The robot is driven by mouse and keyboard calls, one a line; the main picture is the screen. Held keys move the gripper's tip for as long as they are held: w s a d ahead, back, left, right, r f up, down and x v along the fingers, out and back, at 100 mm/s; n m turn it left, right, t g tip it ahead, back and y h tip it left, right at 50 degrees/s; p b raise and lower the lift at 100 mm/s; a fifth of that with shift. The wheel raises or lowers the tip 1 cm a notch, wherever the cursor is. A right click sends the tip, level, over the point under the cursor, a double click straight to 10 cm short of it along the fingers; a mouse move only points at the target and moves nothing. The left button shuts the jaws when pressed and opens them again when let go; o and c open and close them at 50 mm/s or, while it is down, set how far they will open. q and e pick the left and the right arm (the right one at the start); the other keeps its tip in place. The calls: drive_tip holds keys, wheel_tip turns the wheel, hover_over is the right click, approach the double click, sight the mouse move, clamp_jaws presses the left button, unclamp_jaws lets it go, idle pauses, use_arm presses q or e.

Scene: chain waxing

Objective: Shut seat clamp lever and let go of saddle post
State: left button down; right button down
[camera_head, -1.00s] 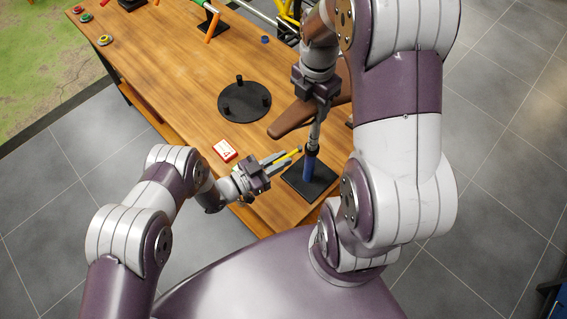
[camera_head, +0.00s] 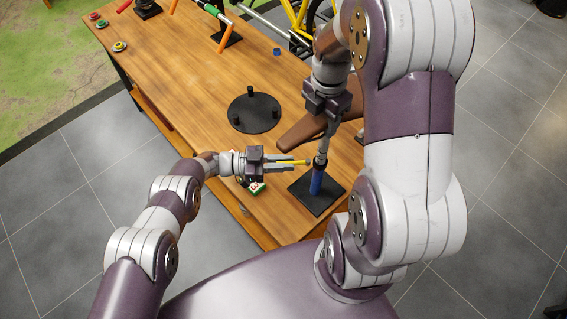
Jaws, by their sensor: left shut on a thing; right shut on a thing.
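The brown saddle (camera_head: 300,132) sits on its silver post (camera_head: 322,147), which stands upright in the blue seat tube (camera_head: 317,181). The tube rises from a black base plate (camera_head: 312,203) near the table's front edge. The yellow clamp lever (camera_head: 302,162) points left from the top of the tube. My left gripper (camera_head: 286,162) is shut on the lever's outer part, level with the tube top. My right gripper (camera_head: 324,118) is above it, shut on the saddle post just under the saddle. The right hand hides part of the saddle and the post top.
A black round plate with pegs (camera_head: 253,120) lies behind my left gripper. A small white and green block (camera_head: 257,188) shows just below that gripper. A black stand with an orange bar (camera_head: 226,38) and several coloured discs are farther back. The table (camera_head: 180,90) is clear at middle left.

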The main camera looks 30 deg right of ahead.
use_arm(q)
drive_tip(key=shift+r, duration=0.1)
drive_tip(key=c, duration=1.1)
unclamp_jaws()
drive_tip(key=shift+d, duration=0.1)
drive_tip(key=v, duration=1.2)
drive_tip(key=shift+w, duration=0.1)
